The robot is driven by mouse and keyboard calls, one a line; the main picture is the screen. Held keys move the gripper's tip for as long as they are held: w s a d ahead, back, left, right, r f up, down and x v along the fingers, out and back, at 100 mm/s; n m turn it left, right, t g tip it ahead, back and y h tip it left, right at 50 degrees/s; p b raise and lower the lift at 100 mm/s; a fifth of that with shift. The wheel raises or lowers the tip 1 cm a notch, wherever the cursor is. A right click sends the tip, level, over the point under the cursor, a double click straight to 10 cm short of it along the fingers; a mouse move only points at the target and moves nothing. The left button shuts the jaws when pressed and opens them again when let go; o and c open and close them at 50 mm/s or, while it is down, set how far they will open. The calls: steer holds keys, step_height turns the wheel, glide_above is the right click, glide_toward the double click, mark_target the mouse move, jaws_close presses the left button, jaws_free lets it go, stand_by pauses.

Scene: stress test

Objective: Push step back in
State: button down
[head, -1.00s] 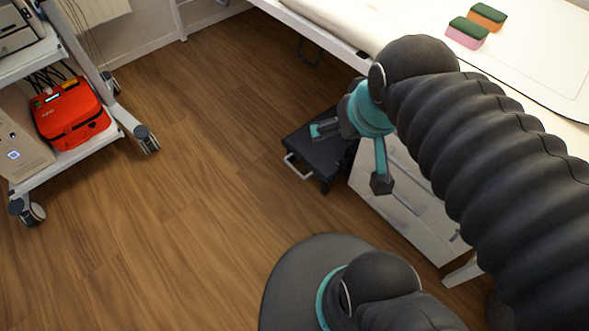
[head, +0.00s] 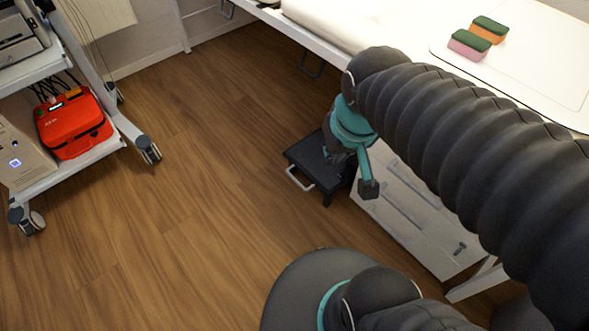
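The black step (head: 305,158) stands on the wooden floor beside the white drawer cabinet, partly under the edge of the white table. A pale handle (head: 299,179) sticks out from its front left side. My gripper (head: 352,170), teal and black, is above the right part of the step and hides its right side. One finger with a dark tip shows in front of the cabinet; the other finger is seen less clearly over the step. The fingers look spread and hold nothing that I can see. Contact with the step cannot be told.
A white drawer cabinet (head: 410,215) stands just right of the step. The table (head: 455,85) above carries two sponges (head: 478,38). A wheeled cart (head: 75,165) with a red case (head: 72,123) is at the left. The floor (head: 190,210) between is clear.

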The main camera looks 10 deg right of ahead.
steer(key=w+a+f+n+g+h+b, duration=0.15)
steer(key=w+f+n, duration=0.45)
steer(key=f, duration=0.7)
steer(key=w+a+f+n+g+h+b, duration=0.1)
steer(key=w+a+f+n+h, duration=0.2)
steer(key=w+f, duration=0.75)
steer(key=w+a+f+n+g+b, duration=0.15)
steer(key=w+f+n, duration=0.4)
steer(key=f, duration=0.85)
steer(key=w+a+f+n+t, duration=0.2)
steer(key=w+a+f+n, duration=0.1)
steer(key=w+n, duration=0.55)
steer(key=shift+y, duration=0.25)
steer(key=x, duration=0.3)
steer(key=d+x, duration=0.1)
steer(key=x, duration=0.3)
steer(key=w+x, duration=0.1)
steer(key=x, duration=0.2)
steer(key=shift+w+d+r+b, duration=0.1)
steer(key=shift+d+r+b, duration=0.1)
steer(key=shift+d+b, duration=0.25)
steer(key=shift+w+d, duration=0.4)
steer(key=shift+d, duration=0.25)
